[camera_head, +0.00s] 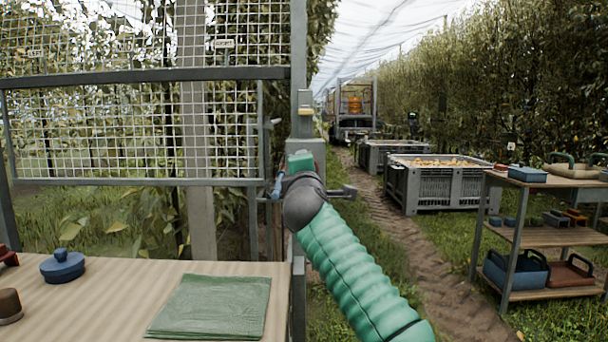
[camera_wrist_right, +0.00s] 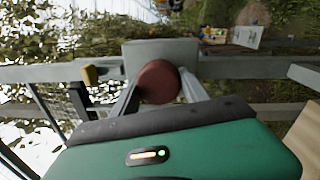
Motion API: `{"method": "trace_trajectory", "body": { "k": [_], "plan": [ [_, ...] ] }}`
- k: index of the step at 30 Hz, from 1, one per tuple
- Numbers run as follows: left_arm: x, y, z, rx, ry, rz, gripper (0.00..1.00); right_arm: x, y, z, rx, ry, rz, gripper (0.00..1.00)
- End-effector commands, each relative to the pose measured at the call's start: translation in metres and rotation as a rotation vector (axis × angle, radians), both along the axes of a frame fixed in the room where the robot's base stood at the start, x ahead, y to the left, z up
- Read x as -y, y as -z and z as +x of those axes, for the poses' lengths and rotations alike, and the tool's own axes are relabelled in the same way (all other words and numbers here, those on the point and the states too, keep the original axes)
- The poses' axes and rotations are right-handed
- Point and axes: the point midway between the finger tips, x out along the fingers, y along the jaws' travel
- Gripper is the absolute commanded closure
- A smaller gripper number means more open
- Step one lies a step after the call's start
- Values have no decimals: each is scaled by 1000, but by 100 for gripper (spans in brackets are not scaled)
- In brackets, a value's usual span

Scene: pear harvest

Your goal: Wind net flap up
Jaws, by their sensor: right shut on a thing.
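The net flap (camera_head: 130,130) is a white mesh panel in a grey frame on the left in the head view. A grey post (camera_head: 299,60) stands at its right edge, with a grey winch housing (camera_head: 306,128) on it. My right gripper (camera_wrist_right: 158,95) is at this housing, shut on a round dark-red crank knob (camera_wrist_right: 158,80), which sits between its fingers in the right wrist view. In the head view my green right arm largely hides the knob and fingers. My left gripper is in neither view.
A wooden table (camera_head: 100,300) at lower left holds a folded green cloth (camera_head: 212,305) and a blue lidded pot (camera_head: 62,266). A shelf rack (camera_head: 545,237) stands at right. Grey crates (camera_head: 440,185) line the dirt track. A yellow piece (camera_wrist_right: 88,75) sits beside the housing.

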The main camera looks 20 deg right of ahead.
Motion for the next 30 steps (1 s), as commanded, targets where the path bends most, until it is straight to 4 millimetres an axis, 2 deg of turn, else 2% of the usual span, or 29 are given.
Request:
{"method": "trace_trajectory", "body": {
  "k": [17, 18, 23, 30],
  "plan": [
    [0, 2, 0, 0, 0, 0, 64, 2, -1, 0, 13, 3, 37, 88],
    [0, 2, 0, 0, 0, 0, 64, 2, -1, 0, 13, 3, 37, 47],
    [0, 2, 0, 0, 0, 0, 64, 1, -1, 0, 13, 2, 37, 28],
    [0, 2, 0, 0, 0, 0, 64, 1, -1, -1, 12, 1, 37, 28]
  ]
}}
